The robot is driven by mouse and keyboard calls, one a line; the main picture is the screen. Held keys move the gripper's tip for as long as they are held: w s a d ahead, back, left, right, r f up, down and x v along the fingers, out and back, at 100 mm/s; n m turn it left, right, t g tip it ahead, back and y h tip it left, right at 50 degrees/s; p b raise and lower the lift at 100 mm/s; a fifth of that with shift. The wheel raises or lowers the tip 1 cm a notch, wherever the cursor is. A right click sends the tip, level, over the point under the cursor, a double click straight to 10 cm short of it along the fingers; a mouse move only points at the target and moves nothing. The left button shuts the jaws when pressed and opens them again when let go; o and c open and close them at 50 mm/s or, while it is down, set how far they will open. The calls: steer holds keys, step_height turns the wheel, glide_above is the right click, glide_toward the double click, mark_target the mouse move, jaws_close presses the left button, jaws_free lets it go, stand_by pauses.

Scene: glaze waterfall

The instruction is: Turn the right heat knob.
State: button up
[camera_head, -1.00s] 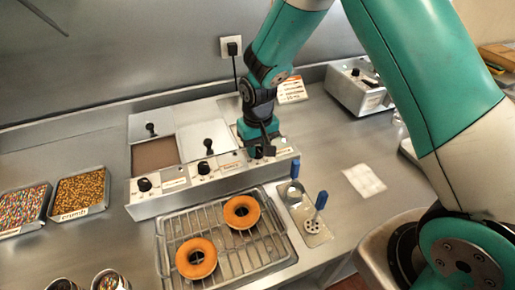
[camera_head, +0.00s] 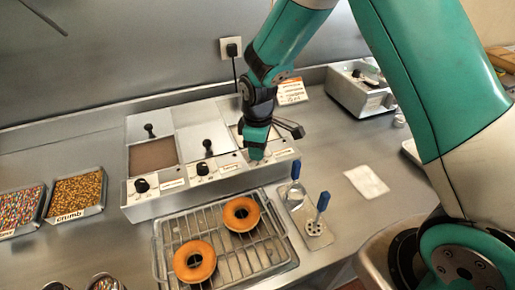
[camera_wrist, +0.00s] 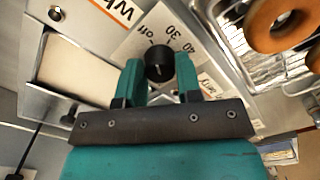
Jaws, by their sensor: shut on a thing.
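The right heat knob (camera_wrist: 159,62) is black and round, on a dial plate (camera_wrist: 143,40) marked "off", 30 and 40 in the wrist view. My gripper (camera_wrist: 159,75) is shut on it, one teal finger on each side. In the head view my gripper (camera_head: 256,150) is at the right end of the warmer's front panel (camera_head: 215,183) and hides this knob. The left knob (camera_head: 142,185) and middle knob (camera_head: 203,168) show on the same panel.
A wire rack (camera_head: 176,226) with two orange glazed donuts (camera_head: 240,214) lies in front of the panel. Blue-handled tools (camera_head: 320,205) stand right of it. Topping trays (camera_head: 75,194) are at left. A white napkin (camera_head: 366,182) lies on the counter at right.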

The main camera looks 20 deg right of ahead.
steer(key=shift+n, duration=1.1)
steer(key=o, duration=0.9)
steer(key=shift+o, duration=0.2)
steer(key=shift+r, duration=0.15)
step_height(320, 180, up, 17)
steer(key=b, duration=0.3)
steer(key=shift+r, duration=0.1)
steer(key=s+a+m+y, duration=0.2)
steer(key=s+m, duration=0.1)
steer(key=s, duration=0.9)
steer(key=s+a+m+y, duration=0.2)
steer(key=s+m, duration=0.1)
steer(key=s, duration=0.9)
steer(key=shift+s+a+r, duration=0.35)
